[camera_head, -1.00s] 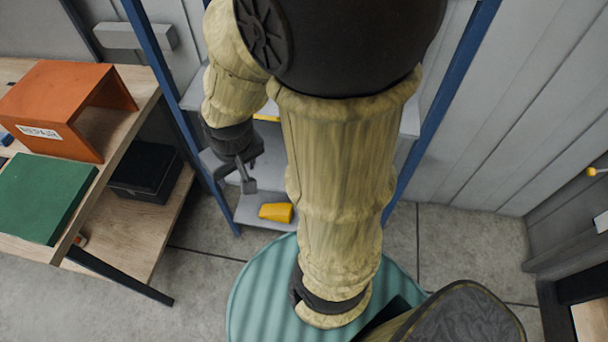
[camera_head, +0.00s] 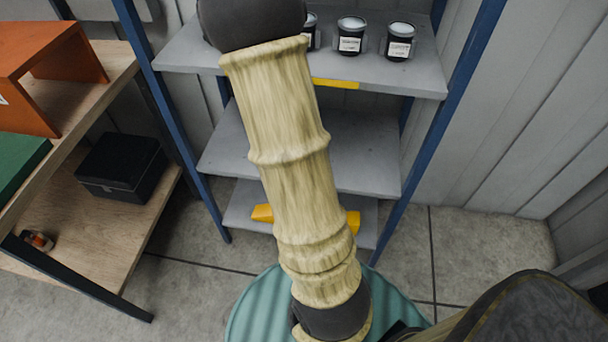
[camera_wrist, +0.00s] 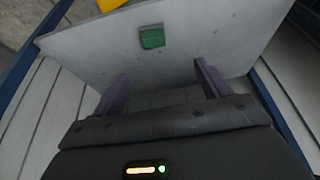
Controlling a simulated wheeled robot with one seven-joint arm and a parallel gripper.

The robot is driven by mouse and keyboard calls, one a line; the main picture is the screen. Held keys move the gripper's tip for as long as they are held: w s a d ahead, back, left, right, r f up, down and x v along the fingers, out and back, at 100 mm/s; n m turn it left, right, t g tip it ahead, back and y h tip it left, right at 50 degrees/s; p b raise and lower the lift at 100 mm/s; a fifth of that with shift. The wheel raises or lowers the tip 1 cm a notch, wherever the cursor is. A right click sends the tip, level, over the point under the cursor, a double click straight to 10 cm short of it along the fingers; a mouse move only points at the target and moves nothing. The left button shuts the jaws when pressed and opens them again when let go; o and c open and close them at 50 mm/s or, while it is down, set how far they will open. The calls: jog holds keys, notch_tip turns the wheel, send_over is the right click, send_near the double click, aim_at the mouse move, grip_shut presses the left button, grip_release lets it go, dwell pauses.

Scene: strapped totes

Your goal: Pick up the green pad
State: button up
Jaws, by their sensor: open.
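A small green pad (camera_wrist: 152,38) lies on a grey shelf board (camera_wrist: 220,30) in the wrist view. My gripper (camera_wrist: 161,71) is open, its two fingers spread apart with nothing between them. The pad is beyond the fingertips, in the upper middle of the picture, apart from both fingers. In the head view my arm crosses the middle, and neither my gripper nor the small pad can be seen there.
A blue-posted shelf rack (camera_head: 370,150) holds several dark jars (camera_head: 351,38) on top and yellow pieces (camera_head: 262,213) low down. At left, a wooden table (camera_head: 95,75) bears an orange stand (camera_head: 35,65) and a larger green slab (camera_head: 18,160); a black box (camera_head: 122,168) is below.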

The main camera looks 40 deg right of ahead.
jog(key=shift+d+f+m, duration=0.3)
jog(key=shift+d+f, duration=0.3)
jog(key=shift+d, duration=0.2)
jog(key=b+x, duration=0.3)
jog(key=x, duration=0.9)
jog(key=shift+s+d+f, duration=0.1)
jog(key=shift+d+f, duration=0.05)
jog(key=shift+d+b+x, duration=0.2)
jog(key=shift+b+x, duration=0.35)
jog(key=shift+x, duration=2.05)
jog(key=shift+s, duration=0.2)
